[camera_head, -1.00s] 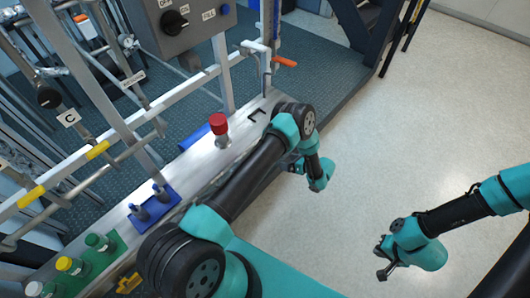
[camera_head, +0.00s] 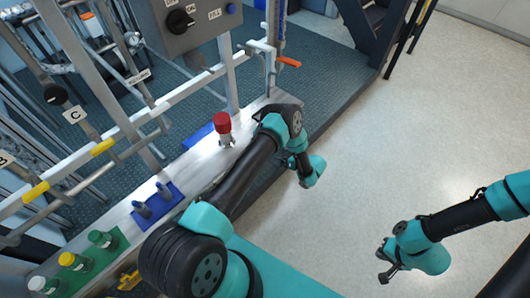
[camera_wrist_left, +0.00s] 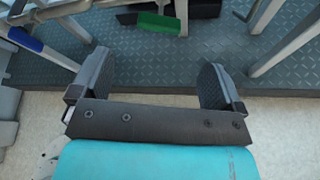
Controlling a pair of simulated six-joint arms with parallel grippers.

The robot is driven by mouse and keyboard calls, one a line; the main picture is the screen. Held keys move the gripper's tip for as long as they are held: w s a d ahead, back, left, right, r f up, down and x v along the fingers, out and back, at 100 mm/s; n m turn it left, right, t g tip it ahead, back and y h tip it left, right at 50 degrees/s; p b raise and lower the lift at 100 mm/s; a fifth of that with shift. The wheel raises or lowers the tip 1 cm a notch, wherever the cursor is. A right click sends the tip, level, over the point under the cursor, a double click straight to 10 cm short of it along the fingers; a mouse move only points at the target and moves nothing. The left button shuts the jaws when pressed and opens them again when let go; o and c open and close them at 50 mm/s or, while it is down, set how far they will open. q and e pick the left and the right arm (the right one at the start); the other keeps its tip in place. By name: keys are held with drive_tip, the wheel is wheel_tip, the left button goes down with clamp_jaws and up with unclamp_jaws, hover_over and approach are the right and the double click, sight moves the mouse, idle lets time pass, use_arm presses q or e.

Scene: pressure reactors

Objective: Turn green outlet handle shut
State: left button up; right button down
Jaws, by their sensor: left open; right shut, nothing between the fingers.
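A green handle (camera_wrist_left: 158,22) shows at the top middle of the left wrist view, in front of a dark block. My left gripper (camera_wrist_left: 155,78) is open and empty in that view. Its two dark fingers point toward the rig, and the green handle lies beyond them, apart from them. In the head view my left gripper (camera_head: 302,168) hangs over the floor edge beside the bench; its fingers are hard to make out there, and I cannot find the green handle. My right gripper (camera_head: 384,268) is shut and empty over the pale floor at right.
A blue handle (camera_wrist_left: 30,40) and metal legs stand near the left gripper. An orange handle (camera_head: 288,61) sticks out from the rig. A red-capped bottle (camera_head: 223,128), a blue holder (camera_head: 165,207) and several capped bottles stand on the bench. The floor at right is clear.

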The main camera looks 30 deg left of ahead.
use_arm(q)
drive_tip(key=x, duration=1.1)
drive_tip(key=shift+c, duration=0.2)
drive_tip(key=c, duration=0.9)
drive_tip(key=m+g, duration=0.1)
drive_tip(key=m, duration=0.1)
drive_tip(key=m+g+y, duration=0.1)
drive_tip(key=m, duration=0.1)
drive_tip(key=shift+f+m+g+y, duration=0.15)
drive_tip(key=shift+m+g+y, duration=0.15)
drive_tip(key=m+g+y, duration=0.1)
drive_tip(key=m, duration=0.2)
drive_tip(key=shift+w+m+g+y, duration=0.1)
drive_tip(key=shift+m+g+y, duration=0.2)
drive_tip(key=shift+m+y, duration=0.75)
drive_tip(key=shift+m+h, duration=0.35)
drive_tip(key=shift+m, duration=0.2)
